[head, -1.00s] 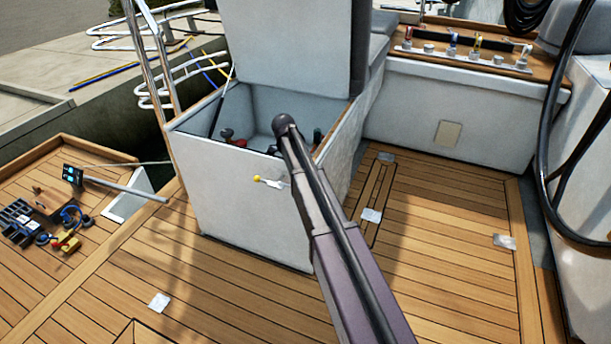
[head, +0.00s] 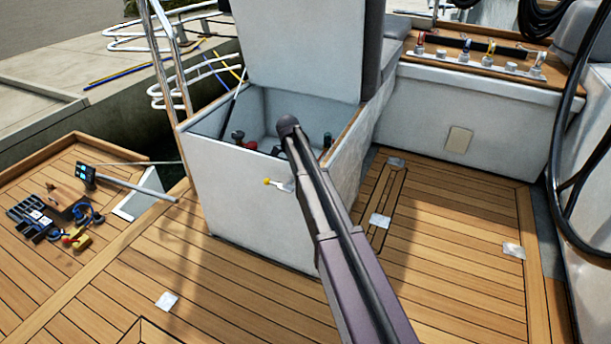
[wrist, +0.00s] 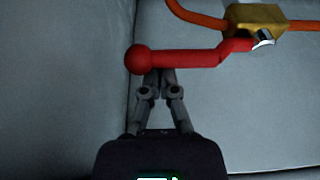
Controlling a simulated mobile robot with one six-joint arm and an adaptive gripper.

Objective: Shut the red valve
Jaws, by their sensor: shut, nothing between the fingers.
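The red valve handle (wrist: 185,58) shows in the wrist view as a lever with a ball end at the left. It runs right to a brass-coloured valve body (wrist: 255,18) on an orange hose (wrist: 190,12), lying roughly along the hose's line. My gripper (wrist: 160,72) is shut and empty, its fingertips right at the lever's lower side near the ball; I cannot tell whether they touch. In the head view, my arm reaches into the open white locker (head: 250,205) and my gripper is hidden. Small red parts (head: 250,145) show inside the locker.
The locker's raised lid (head: 295,45) stands behind my arm. Locker walls close in around the gripper. A yellow-knobbed lever (head: 270,183) sticks out of the front wall. Tools (head: 55,212) lie on the deck at left.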

